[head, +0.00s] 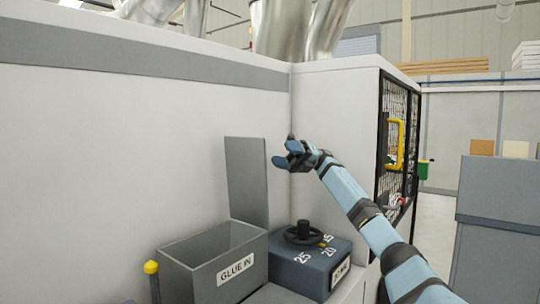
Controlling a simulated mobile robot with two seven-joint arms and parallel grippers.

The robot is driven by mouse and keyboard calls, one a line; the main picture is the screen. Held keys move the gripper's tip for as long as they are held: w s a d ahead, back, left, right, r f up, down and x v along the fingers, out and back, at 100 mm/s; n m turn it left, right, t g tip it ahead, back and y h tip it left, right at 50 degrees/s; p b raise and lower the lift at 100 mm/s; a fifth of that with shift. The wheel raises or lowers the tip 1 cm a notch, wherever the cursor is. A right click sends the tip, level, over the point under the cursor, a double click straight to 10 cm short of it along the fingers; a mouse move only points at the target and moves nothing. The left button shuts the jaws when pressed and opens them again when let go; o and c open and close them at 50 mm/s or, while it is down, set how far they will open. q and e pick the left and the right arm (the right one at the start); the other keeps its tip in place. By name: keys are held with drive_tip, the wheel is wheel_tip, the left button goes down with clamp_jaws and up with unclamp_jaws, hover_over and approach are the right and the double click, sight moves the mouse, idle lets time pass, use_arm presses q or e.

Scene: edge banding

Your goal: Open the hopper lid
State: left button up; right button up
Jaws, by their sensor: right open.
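The hopper (190,275) is a grey open-topped box labelled "GLUE IN" at the lower middle of the head view. Its lid (247,180) is a flat grey panel standing upright at the box's back right, so the hopper's mouth is uncovered. My right gripper (284,152) is open and empty, just right of the lid's upper edge. A small gap shows between its fingers and the lid. My left gripper is not in view.
A dark box with a black handwheel (304,234) and number marks stands right of the hopper. A yellow-tipped post (151,268) rises at its left. The machine's white wall (110,150) closes off the back. A yellow handle (397,145) is on the cabinet at right.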

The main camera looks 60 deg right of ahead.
drive_tip(key=shift+v, duration=1.65)
